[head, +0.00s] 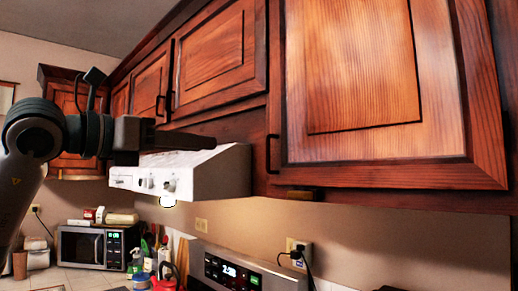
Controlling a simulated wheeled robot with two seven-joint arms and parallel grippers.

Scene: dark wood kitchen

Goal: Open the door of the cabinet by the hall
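A large wooden cabinet door (360,70) fills the upper right and looks shut. Its black bar handle (272,153) is at the lower left edge of the door. The frames do not show which cabinet is by the hall. My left gripper (190,139) comes in from the left and points right, in front of the range hood. In the picture its tip is left of that handle, with a gap between. It is seen nearly edge-on, so the finger gap cannot be made out. My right gripper is not in view.
More upper cabinets (215,55) run to the left, doors shut. The white range hood (220,175) sits below them, over a stove panel (235,272). A microwave (90,247), bottles and utensils stand on the back counter. A cord hangs from a wall outlet (297,250).

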